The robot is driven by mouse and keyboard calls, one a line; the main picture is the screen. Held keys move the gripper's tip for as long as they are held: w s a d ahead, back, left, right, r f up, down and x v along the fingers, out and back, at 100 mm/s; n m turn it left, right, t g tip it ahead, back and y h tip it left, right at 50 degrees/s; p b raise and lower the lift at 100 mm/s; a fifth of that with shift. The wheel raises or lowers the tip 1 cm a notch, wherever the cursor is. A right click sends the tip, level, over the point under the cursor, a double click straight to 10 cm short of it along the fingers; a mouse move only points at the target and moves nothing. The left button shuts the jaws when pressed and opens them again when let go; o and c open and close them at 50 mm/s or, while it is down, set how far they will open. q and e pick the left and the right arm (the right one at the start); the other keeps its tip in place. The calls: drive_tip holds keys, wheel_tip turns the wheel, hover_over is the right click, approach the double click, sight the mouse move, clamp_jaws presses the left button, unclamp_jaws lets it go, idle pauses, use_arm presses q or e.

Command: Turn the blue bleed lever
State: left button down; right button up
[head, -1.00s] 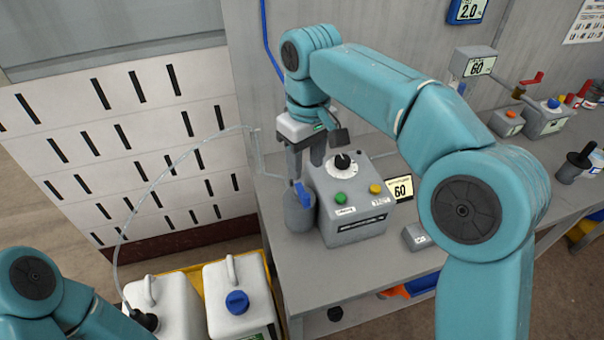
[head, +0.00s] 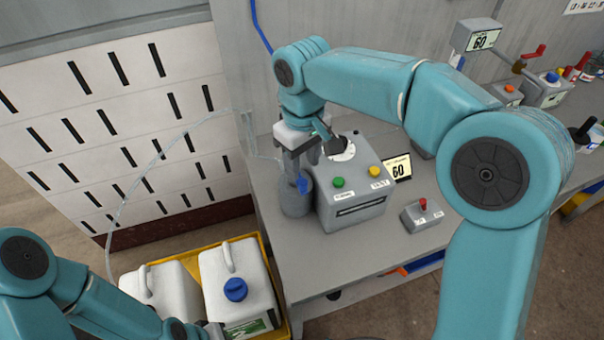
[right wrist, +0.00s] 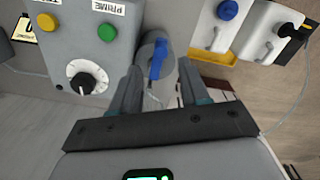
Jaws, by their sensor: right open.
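The blue bleed lever (head: 305,184) sits on a grey cylindrical fitting (head: 295,204) at the left side of the grey pump box (head: 352,208). My right gripper (head: 301,168) points down at the lever, with its fingers partly hiding it. In the right wrist view the blue lever (right wrist: 157,58) shows between the open fingers of the right gripper (right wrist: 160,75), apart from both. The gripper holds nothing. My left gripper (head: 212,330) is at the bottom edge, in front of the white jugs; its jaws are too small and cut off to read.
The pump box carries a black dial (right wrist: 81,82), a green button (head: 338,182) and a yellow button (head: 375,171). A small box with a red switch (head: 423,204) stands to its right. Two white jugs (head: 215,270) sit in a yellow tray (head: 282,300) below the bench. A clear tube (head: 125,200) arches left.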

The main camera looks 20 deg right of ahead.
sight(302, 181)
drive_tip(key=f, duration=0.3)
drive_tip(key=shift+s+a+f, duration=0.1)
drive_tip(key=shift+s+f, duration=0.1)
drive_tip(key=shift+f, duration=0.2)
drive_tip(key=shift+w+f, duration=0.3)
drive_tip(key=shift+f, duration=0.2)
drive_tip(key=shift+s+r, duration=0.1)
drive_tip(key=shift+s, duration=0.15)
drive_tip(key=shift+c, duration=0.9)
drive_tip(key=shift+w, duration=0.1)
clamp_jaws()
